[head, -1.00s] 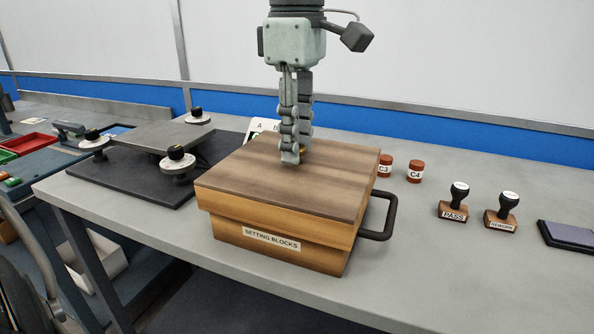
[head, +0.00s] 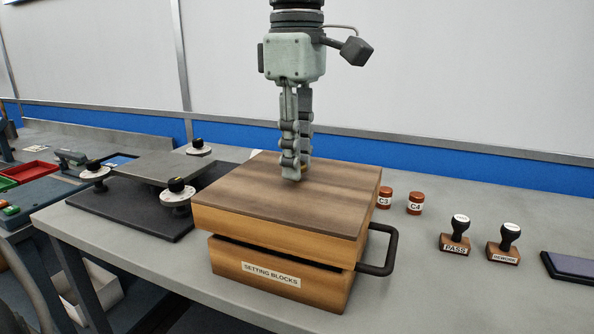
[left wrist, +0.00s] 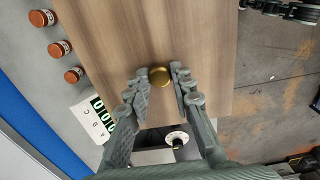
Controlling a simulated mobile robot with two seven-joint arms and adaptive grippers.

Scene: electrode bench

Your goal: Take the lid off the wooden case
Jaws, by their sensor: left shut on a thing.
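The wooden case (head: 325,289) stands on the bench with a "SETTING BLOCKS" label on its front. Its lid (head: 240,187) is raised a little above it, with a dark gap between them along the front. My left gripper (head: 297,172) points straight down at the lid's middle. It is shut on the lid's small brass knob (left wrist: 160,77), which shows between the fingertips in the left wrist view (left wrist: 161,82). The inside of the case is hidden. A dark jointed part at that view's upper right edge looks like my right gripper (left wrist: 292,10), cut off by the frame.
A black handle (head: 385,255) sticks out from the case's right side. Left of it stands a levelling plate (head: 150,150) with knobs on a dark base. Red-brown jars (head: 415,203), two stamps (head: 455,238) and an ink pad (head: 575,265) stand right. The front right bench is clear.

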